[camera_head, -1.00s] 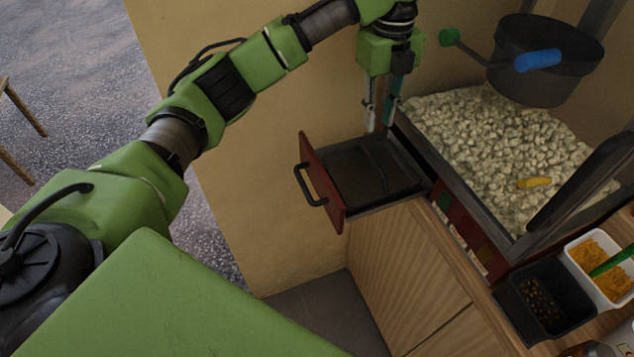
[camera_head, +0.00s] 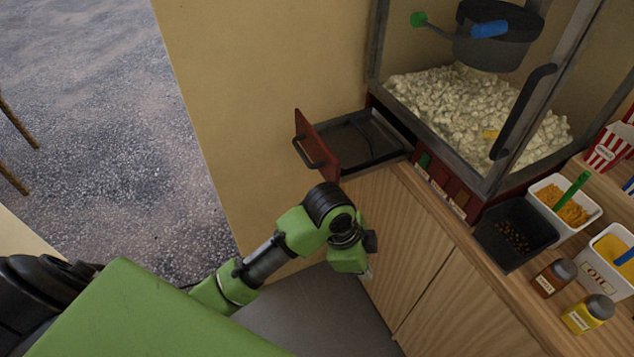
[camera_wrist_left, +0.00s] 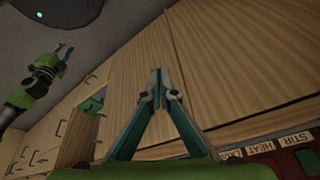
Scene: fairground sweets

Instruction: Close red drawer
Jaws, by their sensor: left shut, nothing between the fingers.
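The red drawer (camera_head: 318,148) stands pulled out to the left from the base of the popcorn machine in the head view. Its red front carries a dark handle, and its dark tray inside looks empty. My left gripper (camera_head: 368,274) is below the drawer, beside the front of the wooden cabinet, apart from the drawer. In the left wrist view my left gripper (camera_wrist_left: 157,76) is shut with its fingertips together and nothing between them. The drawer front is not clear in the wrist view. My right gripper (camera_wrist_left: 64,50) shows small at the upper left there; its opening is unclear.
The popcorn machine (camera_head: 470,165) with its popcorn stands on the wooden counter (camera_head: 455,225). A black container (camera_head: 490,245), a white tub (camera_head: 590,213) and sauce jars (camera_head: 588,314) stand at the right. The wall (camera_head: 260,100) is behind the drawer.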

